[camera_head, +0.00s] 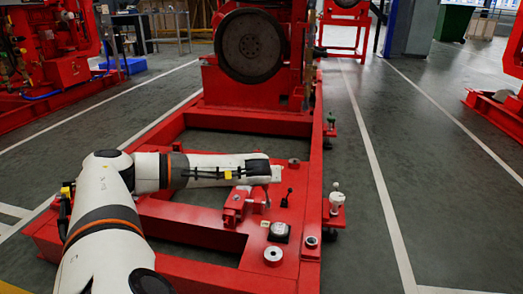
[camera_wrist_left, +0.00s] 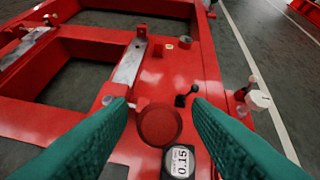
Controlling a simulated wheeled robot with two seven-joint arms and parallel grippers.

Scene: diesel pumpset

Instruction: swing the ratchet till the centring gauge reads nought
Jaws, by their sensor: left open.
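A small dark gauge (camera_head: 279,232) sits on the red frame. In the left wrist view the gauge (camera_wrist_left: 181,162) shows 0.15 on its white face. A short black-knobbed lever (camera_head: 287,196), possibly the ratchet, stands behind it; it also shows in the left wrist view (camera_wrist_left: 187,96), close to the right finger. My left gripper (camera_wrist_left: 160,105) is open, its green fingers spread on either side of a round red disc (camera_wrist_left: 160,126). I see nothing held. In the head view my left gripper (camera_head: 270,173) is over the frame, left of and beyond the lever. My right gripper is out of view.
A red block (camera_head: 236,207) stands on the frame below my left forearm. A white-topped post (camera_head: 337,196) stands at the frame's right edge. A pale ring (camera_head: 272,255) lies in front of the gauge. A large dark wheel (camera_head: 250,46) is behind.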

